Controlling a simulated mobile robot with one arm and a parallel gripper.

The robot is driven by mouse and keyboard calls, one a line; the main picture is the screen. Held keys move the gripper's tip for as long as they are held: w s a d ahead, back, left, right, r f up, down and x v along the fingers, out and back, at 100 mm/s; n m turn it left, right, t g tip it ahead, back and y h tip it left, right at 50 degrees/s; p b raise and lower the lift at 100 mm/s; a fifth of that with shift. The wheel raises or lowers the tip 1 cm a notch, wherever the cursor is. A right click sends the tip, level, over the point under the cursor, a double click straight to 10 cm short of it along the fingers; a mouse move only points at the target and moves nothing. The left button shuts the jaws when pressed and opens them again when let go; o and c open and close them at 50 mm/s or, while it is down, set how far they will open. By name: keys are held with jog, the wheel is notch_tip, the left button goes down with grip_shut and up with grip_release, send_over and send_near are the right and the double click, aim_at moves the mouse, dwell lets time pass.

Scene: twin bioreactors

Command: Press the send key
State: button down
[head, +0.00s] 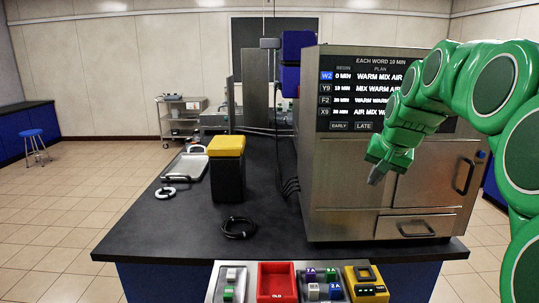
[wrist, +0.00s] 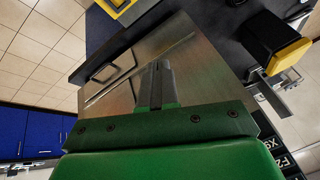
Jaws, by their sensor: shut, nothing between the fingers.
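My green gripper (head: 376,178) is in front of the steel cabinet (head: 345,190) in the head view, below its screen. Its fingers are shut and empty, and they show against the cabinet's steel front in the wrist view (wrist: 156,68). Whether they touch the steel I cannot tell.
The screen (head: 370,92) lists words, begin times and plans, with EARLY and LATE boxes below. A drawer handle (head: 416,227) juts from the cabinet. A black bin with a yellow lid (head: 227,168), a black cable ring (head: 238,228) and a tray (head: 186,167) occupy the dark bench.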

jog(key=s+a+f+n+g, duration=0.1)
jog(key=s+f, duration=0.5)
jog(key=s, duration=0.7)
jog(key=s+a+f+n+g, duration=0.2)
jog(key=s+a+f, duration=0.4)
jog(key=s, duration=0.7)
jog(key=s+a+f+n+g+h, duration=0.1)
jog(key=s+a+f+g, duration=0.3)
jog(key=s, duration=1)
notch_tip(320, 180, down, 2)
jog(key=shift+f+n, duration=0.25)
jog(key=shift+n, duration=0.05)
jog(key=c, duration=1.8)
grip_release()
jog(key=shift+c, duration=0.2)
